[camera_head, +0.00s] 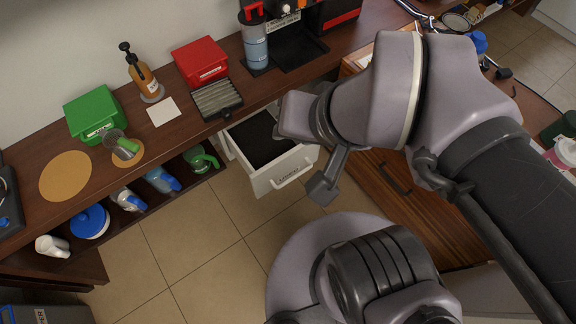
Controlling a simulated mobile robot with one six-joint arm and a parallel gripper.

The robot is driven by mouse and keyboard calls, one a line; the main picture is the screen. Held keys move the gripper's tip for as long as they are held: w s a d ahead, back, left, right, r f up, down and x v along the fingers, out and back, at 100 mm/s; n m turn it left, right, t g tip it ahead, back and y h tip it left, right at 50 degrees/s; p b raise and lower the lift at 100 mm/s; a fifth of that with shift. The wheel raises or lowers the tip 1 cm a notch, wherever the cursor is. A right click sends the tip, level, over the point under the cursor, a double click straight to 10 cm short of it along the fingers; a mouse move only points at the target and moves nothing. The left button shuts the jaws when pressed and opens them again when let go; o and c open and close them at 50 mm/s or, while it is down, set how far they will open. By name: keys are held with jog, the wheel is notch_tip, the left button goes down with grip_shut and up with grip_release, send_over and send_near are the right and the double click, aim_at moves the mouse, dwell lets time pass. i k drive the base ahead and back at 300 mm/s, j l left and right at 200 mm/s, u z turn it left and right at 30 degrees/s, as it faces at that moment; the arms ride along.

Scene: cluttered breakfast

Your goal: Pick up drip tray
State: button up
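The drip tray (217,98) looks to be the dark rectangular tray with a pale slatted top. It lies flat at the front edge of the wooden counter, left of centre, beside the red box. My gripper (324,188) shows only in part, as a dark piece below my wrist, right of and lower than the tray. It is clearly apart from the tray. My wrist and arm hide the rest, so its fingers cannot be made out.
An open white drawer (282,177) juts out below the counter near the tray. A red box (200,61), a brown bottle (141,76), a white card (163,111) and a green box (93,113) stand around it. A blue-grey canister (254,45) is to the right.

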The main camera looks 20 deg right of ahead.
aim_at(217, 98)
jog(key=i+j+z, duration=0.15)
jog(key=j, duration=0.2)
jog(key=i+j+z, duration=0.15)
jog(key=j, duration=0.25)
jog(key=i+j+z, duration=0.15)
jog(key=j, duration=0.25)
jog(key=i+j+z, duration=0.15)
jog(key=j, duration=0.25)
jog(key=i, duration=0.05)
